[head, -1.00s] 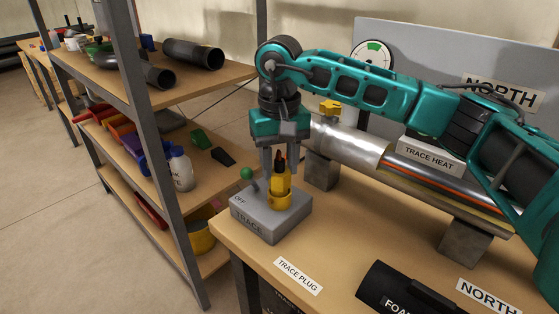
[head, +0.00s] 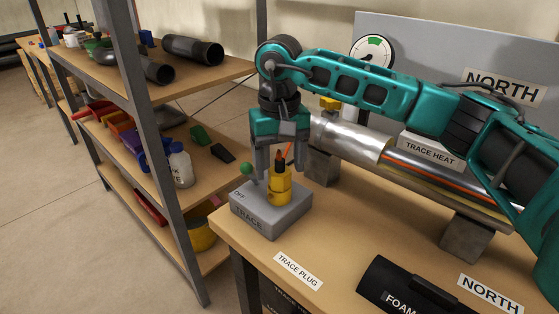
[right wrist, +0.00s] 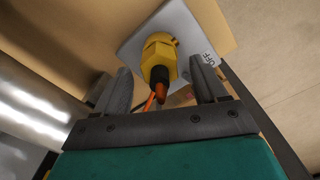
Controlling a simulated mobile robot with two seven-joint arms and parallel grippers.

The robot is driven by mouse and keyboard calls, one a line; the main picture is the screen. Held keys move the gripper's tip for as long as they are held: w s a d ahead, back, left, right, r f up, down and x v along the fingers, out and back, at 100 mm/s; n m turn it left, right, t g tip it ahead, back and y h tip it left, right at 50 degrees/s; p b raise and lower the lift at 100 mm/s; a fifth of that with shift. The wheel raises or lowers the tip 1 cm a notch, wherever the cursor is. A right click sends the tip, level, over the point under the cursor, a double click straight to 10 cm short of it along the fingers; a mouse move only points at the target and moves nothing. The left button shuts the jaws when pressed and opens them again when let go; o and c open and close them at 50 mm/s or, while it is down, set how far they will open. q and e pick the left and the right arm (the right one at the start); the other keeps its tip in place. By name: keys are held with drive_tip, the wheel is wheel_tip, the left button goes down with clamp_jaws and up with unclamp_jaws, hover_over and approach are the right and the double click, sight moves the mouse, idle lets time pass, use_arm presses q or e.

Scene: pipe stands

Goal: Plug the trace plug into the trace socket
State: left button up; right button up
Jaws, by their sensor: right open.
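The yellow trace plug (head: 280,182) stands upright in the socket on top of the grey trace box (head: 270,217), with an orange cable leaving its dark top. In the right wrist view the yellow plug (right wrist: 159,58) sits between the spread fingers (right wrist: 160,90), with a gap to each. How deep the plug is seated is hidden. My left gripper is not in view.
A metal pipe (head: 350,135) on grey stands runs behind the box, near my right arm. A black foam piece (head: 410,290) lies at the front of the table. A shelf rack (head: 165,170) with several items stands at left.

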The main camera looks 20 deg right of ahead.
wheel_tip(320, 180, up, 5)
drive_tip(key=p, duration=0.3)
idle(0.4)
